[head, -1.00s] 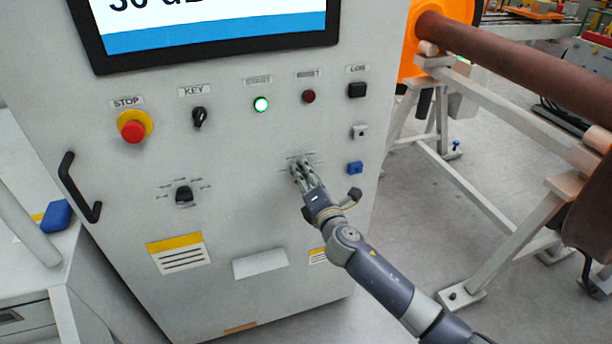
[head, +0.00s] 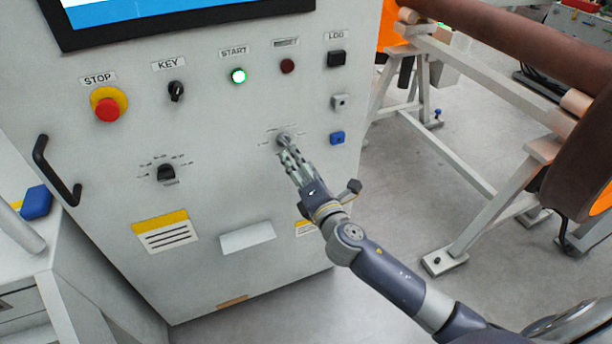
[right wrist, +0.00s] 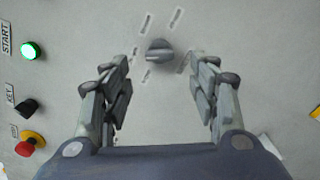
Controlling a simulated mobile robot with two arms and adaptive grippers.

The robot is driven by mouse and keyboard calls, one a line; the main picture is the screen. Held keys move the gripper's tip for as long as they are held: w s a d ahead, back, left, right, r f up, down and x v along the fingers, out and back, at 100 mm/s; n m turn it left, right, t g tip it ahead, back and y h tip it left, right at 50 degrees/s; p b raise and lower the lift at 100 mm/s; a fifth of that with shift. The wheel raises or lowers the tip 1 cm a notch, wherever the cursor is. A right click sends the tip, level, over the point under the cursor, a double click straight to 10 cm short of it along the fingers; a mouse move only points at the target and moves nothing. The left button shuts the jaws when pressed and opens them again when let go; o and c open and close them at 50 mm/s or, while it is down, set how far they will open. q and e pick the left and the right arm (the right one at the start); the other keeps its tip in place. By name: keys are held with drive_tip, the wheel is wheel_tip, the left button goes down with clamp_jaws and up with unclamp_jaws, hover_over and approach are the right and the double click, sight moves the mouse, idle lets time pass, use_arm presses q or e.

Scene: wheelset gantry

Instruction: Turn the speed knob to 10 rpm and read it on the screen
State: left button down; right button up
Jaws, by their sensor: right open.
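The grey cabinet panel carries a small dark rotary knob (head: 283,139) on the right, with several labels around it too small to read. My right gripper (head: 289,158) is just in front of and below this knob, open and empty. In the right wrist view the knob (right wrist: 160,52) shows beyond and between the two spread fingers (right wrist: 160,88), untouched. A second black rotary knob (head: 166,173) with labels sits on the left of the panel. Which one sets speed cannot be read. The screen (head: 130,12) is cut off at the top, with no reading visible. My left gripper is out of view.
Above the knobs are a red STOP button (head: 107,108), a KEY switch (head: 176,91), a lit green START button (head: 238,76) and a dark red button (head: 287,66). A black door handle (head: 55,172) sticks out at left. A wheelset frame (head: 480,95) stands at right.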

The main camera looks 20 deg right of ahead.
drive_tip(key=shift+s, duration=2.25)
drive_tip(key=s+d+f+m+g, duration=0.2)
drive_tip(key=s+f+m+g, duration=0.1)
drive_tip(key=f, duration=0.9)
drive_tip(key=s+d+f+m+g+h, duration=0.1)
drive_tip(key=s+d+f+m+g, duration=0.2)
drive_tip(key=f, duration=0.9)
drive_tip(key=s+d+f+m+g, duration=0.15)
drive_tip(key=s+f+m, duration=0.25)
drive_tip(key=f, duration=0.8)
drive_tip(key=s+f+m+g, duration=0.6)
drive_tip(key=s+f, duration=1)
drive_tip(key=s, duration=0.4)
drive_tip(key=s+a+f+m+g, duration=0.1)
drive_tip(key=s+f+m, duration=0.2)
drive_tip(key=s, duration=0.6)
drive_tip(key=s+a+f+m+g, duration=0.2)
drive_tip(key=s+f+m, duration=0.1)
drive_tip(key=s, duration=0.6)
drive_tip(key=shift+s+a, duration=0.15)
drive_tip(key=shift+s, duration=0.25)
drive_tip(key=shift+g, duration=0.25)
